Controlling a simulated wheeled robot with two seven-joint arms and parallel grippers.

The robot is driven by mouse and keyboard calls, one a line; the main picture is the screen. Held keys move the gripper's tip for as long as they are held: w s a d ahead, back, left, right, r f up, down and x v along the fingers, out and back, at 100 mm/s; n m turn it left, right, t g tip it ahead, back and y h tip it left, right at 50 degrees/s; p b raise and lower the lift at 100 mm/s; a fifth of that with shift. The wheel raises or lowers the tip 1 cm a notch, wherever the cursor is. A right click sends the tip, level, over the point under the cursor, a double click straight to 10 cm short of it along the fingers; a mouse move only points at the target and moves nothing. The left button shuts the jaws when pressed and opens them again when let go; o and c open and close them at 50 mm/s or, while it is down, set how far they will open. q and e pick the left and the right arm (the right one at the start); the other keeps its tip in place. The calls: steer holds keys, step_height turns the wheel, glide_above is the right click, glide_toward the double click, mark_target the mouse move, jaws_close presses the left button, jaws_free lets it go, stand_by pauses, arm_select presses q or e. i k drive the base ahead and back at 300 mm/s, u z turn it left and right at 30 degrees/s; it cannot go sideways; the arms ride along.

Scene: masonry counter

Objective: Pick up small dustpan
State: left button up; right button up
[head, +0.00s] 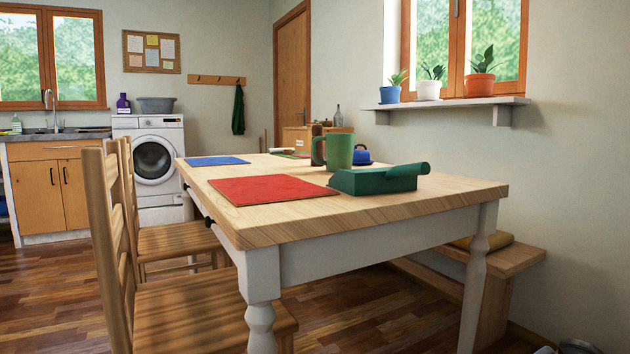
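A green small dustpan (376,181) lies on the wooden table (420,205), right of the middle. Its rounded handle points to the right, and its wide pan end is at the left, beside the red placemat (270,190). A green mug (339,151) stands just behind it. Neither of my grippers is in the head view.
A blue placemat (216,161) and a blue lidded dish (361,155) are on the table. Wooden chairs (190,310) stand along its left side. A bench (510,258) stands at its right, by the wall. The tabletop's right front part is clear.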

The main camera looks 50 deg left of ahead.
mark_target(358, 182)
steer(key=u, duration=0.65)
steer(key=i, duration=0.8)
steer(key=u, duration=0.4)
